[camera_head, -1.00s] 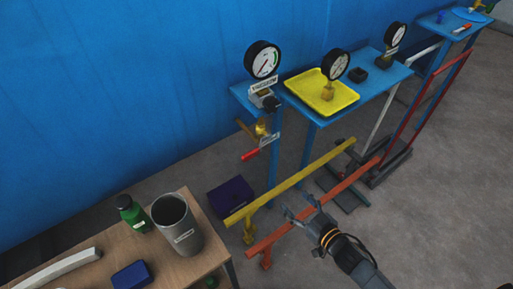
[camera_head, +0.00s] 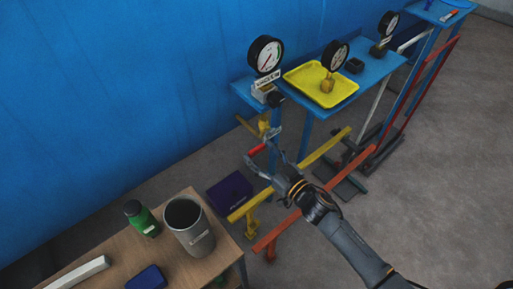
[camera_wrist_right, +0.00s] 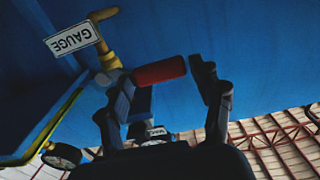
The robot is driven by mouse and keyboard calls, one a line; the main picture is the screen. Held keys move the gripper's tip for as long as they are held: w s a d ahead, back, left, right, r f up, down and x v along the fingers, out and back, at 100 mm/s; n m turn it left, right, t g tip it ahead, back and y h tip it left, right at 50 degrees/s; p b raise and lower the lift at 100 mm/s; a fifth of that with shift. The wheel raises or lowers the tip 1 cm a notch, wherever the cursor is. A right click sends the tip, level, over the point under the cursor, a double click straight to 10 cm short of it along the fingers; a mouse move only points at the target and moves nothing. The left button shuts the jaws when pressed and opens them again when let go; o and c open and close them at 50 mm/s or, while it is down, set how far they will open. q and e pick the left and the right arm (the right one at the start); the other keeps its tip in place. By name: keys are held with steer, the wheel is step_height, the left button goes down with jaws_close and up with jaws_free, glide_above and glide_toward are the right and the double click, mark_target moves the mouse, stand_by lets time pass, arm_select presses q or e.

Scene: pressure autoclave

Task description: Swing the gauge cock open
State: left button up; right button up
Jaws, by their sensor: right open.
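The gauge cock is a small brass fitting (camera_head: 264,126) on a pipe below the round black-rimmed gauge (camera_head: 265,54) at the wall. Its red lever handle (camera_head: 257,149) points left and slightly down in the head view. My right gripper (camera_head: 260,163) is open at the handle. In the right wrist view the red handle (camera_wrist_right: 160,71) reaches into the gap between the two spread fingers of my right gripper (camera_wrist_right: 167,83). I cannot tell whether a finger touches it. A white GAUGE tag (camera_wrist_right: 73,38) hangs beside the fitting. My left gripper is out of view.
A yellow rail (camera_head: 290,177) and an orange rail (camera_head: 277,232) run below my right arm. A blue shelf (camera_head: 372,82) holds a yellow tray (camera_head: 343,93) and more gauges. A wooden table (camera_head: 110,257) with a grey cup (camera_head: 188,228) stands at the lower left.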

mark_target(257, 147)
steer(key=shift+x, duration=1.05)
steer(key=c, duration=0.3)
jaws_close()
step_height(257, 147, up, 3)
steer(key=m+p, duration=0.3)
steer(key=p, duration=0.1)
steer(key=shift+w+d+p, duration=0.1)
steer(key=shift+d+p, duration=0.05)
steer(key=shift+p, duration=0.25)
steer(key=shift+w+d+r+m+p, duration=0.15)
steer(key=shift+r+m+p, duration=0.1)
steer(key=shift+m+p, duration=0.3)
steer(key=shift+w+d+r+m+p, duration=0.1)
steer(key=shift+r+m+p, duration=0.15)
steer(key=shift+m+p, duration=0.25)
steer(key=shift+w+d+r+m+p, duration=0.15)
steer(key=shift+d+r+m+p, duration=0.2)
steer(key=shift+m, duration=0.6)
steer(key=shift+r, duration=0.1)
